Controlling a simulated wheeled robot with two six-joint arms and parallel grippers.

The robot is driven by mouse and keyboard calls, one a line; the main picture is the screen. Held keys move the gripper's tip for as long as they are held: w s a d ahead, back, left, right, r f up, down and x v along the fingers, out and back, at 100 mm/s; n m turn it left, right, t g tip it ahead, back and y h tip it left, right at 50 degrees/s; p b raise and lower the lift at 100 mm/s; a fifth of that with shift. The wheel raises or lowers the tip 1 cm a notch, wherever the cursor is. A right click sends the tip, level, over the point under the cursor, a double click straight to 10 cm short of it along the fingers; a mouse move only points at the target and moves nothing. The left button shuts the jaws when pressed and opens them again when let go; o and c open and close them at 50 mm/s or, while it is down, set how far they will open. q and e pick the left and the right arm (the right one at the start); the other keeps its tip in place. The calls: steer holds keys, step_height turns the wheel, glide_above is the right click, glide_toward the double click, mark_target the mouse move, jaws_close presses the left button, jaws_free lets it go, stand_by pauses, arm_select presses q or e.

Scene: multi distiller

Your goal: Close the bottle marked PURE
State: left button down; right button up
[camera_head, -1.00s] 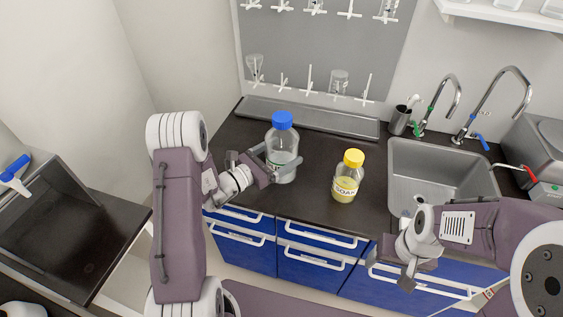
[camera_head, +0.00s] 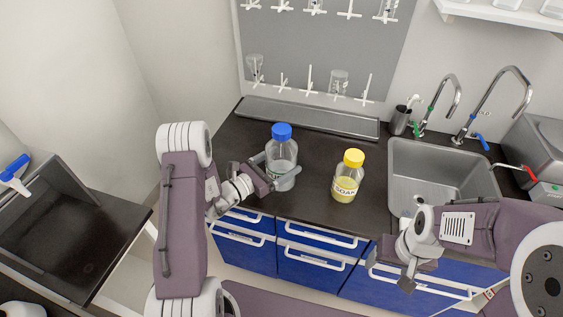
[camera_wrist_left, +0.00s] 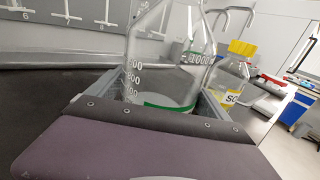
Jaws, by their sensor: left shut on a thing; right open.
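A clear glass bottle with a blue cap (camera_head: 282,131) stands upright on the dark counter in the head view. Its glass body (camera_head: 281,155) shows clear liquid low inside, and its label is mostly hidden by my gripper. The cap sits on the bottle's neck; how tight it is I cannot tell. My left gripper (camera_head: 276,178) is shut around the lower body of this bottle. In the left wrist view the bottle (camera_wrist_left: 170,75) stands between the fingers, with volume marks and a green band. My right gripper (camera_head: 393,270) is open and empty, in front of the counter below the sink.
A yellow-capped bottle marked SOAP (camera_head: 345,185) stands right of the blue-capped bottle. A steel sink (camera_head: 440,165) with taps lies further right. A metal tray (camera_head: 310,118) runs along the back under a peg board. The counter between bottles and tray is clear.

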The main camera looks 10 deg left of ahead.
arm_select(q)
jaws_free()
steer(key=shift+f, duration=0.1)
steer(key=shift+s+a+r, duration=0.1)
steer(key=shift+r, duration=0.1)
steer(key=b+v, duration=0.1)
steer(key=v, duration=1)
steer(key=shift+s+a, duration=0.2)
steer(key=shift+s, duration=0.15)
steer(key=shift+d, duration=0.1)
